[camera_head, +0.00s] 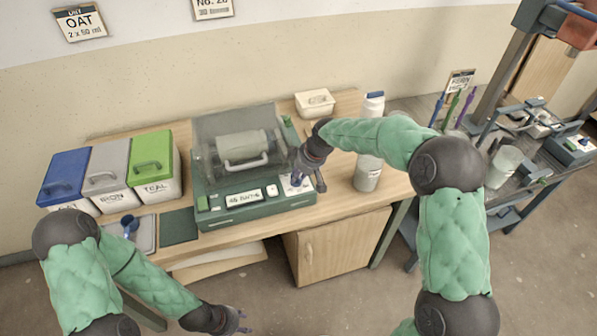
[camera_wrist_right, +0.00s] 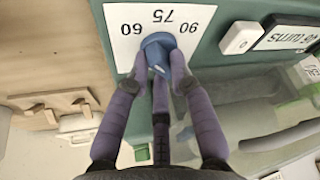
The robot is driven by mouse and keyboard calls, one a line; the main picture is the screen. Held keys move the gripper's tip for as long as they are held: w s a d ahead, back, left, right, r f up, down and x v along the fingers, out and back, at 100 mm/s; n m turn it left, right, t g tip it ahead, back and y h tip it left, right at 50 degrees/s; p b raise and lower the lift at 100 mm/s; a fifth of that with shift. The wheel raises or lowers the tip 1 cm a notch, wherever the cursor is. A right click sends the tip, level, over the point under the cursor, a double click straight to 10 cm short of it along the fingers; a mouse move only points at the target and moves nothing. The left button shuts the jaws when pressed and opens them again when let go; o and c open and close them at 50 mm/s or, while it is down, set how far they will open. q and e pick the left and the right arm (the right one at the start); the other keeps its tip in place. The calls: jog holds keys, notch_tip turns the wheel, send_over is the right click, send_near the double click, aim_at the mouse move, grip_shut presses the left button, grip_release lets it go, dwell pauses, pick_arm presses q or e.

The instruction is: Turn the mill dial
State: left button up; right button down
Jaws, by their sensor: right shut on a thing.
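The mill (camera_head: 240,165) is a green machine with a clear cover over a jar, standing on the wooden bench. Its blue dial (camera_wrist_right: 156,48) sits on a white plate marked 60, 75 and 90, upside down in the right wrist view. My right gripper (camera_wrist_right: 160,70) has its purple fingers shut around the dial; it also shows at the mill's front right corner in the head view (camera_head: 298,178). A pale mark on the dial is partly visible between the fingers. My left gripper (camera_head: 238,320) hangs low in front of the bench, away from the mill; its fingers look spread and empty.
Blue, grey and green lidded bins (camera_head: 108,170) stand left of the mill, with a tray and blue scoop (camera_head: 129,226) before them. A cart (camera_head: 520,150) is further right.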

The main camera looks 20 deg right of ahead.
jog(key=shift+s+a+m+h+p, duration=0.1)
jog(key=shift+m+h+p, duration=0.2)
jog(key=shift+m, duration=0.6)
jog(key=shift+f+m+t+h, duration=0.15)
jog(key=shift+m+t+h, duration=0.15)
jog(key=shift+m, duration=0.5)
jog(key=shift+f+m+h+b, duration=0.1)
jog(key=shift+m+h+b, duration=0.2)
jog(key=shift+m+b, duration=0.4)
jog(key=shift+s+a+m+h+b, duration=0.15)
jog(key=shift+m+h+b, duration=0.35)
jog(key=shift+m+b, duration=0.85)
jog(key=c, duration=1.1)
grip_release()
